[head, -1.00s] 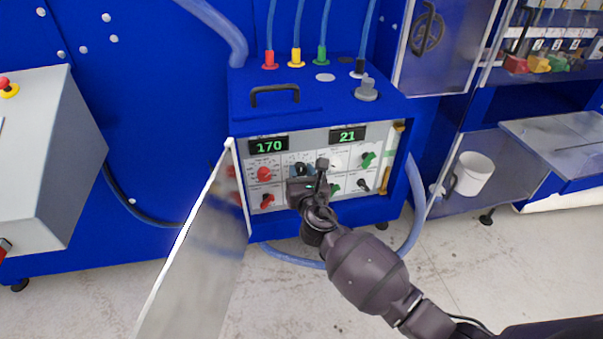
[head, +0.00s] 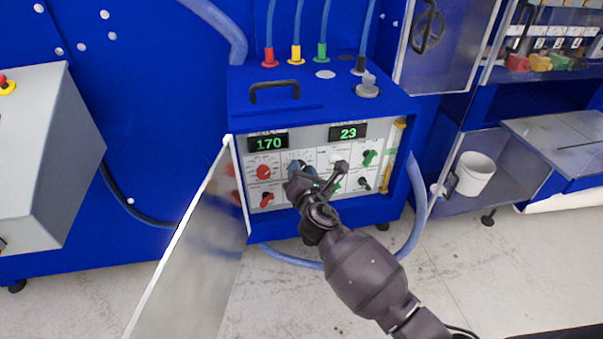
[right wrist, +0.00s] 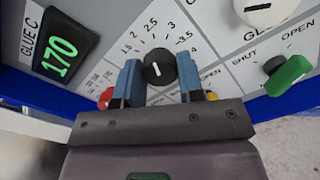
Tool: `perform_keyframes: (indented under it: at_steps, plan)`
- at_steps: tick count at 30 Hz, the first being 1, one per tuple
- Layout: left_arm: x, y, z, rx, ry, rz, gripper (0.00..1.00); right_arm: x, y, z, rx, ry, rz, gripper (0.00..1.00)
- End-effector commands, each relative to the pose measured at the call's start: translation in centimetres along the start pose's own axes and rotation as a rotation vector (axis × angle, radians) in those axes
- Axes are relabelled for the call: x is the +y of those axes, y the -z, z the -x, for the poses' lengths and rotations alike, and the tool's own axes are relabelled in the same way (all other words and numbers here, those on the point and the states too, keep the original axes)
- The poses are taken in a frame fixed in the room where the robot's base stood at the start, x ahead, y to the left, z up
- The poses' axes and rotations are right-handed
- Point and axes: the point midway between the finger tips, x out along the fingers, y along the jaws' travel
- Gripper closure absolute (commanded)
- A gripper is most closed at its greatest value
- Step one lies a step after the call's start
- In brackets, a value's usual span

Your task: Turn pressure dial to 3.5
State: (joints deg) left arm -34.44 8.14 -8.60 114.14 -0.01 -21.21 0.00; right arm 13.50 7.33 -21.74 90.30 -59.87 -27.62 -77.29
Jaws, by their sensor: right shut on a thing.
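The pressure dial (right wrist: 159,67) is a black round knob with a short white mark, set in a printed scale with figures from about 1.5 to 4. Its mark leans slightly left of straight up in the right wrist view, roughly in line with 2.5. My right gripper (right wrist: 158,76) has its blue fingers on either side of the knob and is shut on it. In the head view my right gripper (head: 308,174) is at the front panel (head: 322,133) of the blue machine and hides the dial's scale. My left gripper is not in view.
Green displays read 170 (head: 267,143) and 23 (head: 348,133). Red knobs (head: 263,172) and green knobs (head: 369,157) sit around the dial. An open door panel (head: 195,255) stands at the left of the machine. A white cup (head: 474,173) is at the right.

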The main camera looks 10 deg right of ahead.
Motion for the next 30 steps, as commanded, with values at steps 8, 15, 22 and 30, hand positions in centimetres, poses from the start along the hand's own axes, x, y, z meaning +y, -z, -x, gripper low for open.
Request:
perform_keyframes:
  at_steps: [8, 15, 22, 30]
  plan:
    - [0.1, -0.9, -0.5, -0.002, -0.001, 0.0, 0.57, -0.1, 0.2, 0.1, 0.002, 0.001, -0.266, 0.88]
    - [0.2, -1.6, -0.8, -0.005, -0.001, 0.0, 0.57, -0.1, 0.2, 0.1, 0.002, 0.002, -0.495, 0.88]
    - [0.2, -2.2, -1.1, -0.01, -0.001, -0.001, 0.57, -0.1, 0.2, 0.1, 0.001, 0.003, -0.708, 0.88]
    - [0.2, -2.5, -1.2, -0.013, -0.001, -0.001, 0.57, -0.1, 0.2, 0.1, 0.001, 0.004, -0.909, 0.88]
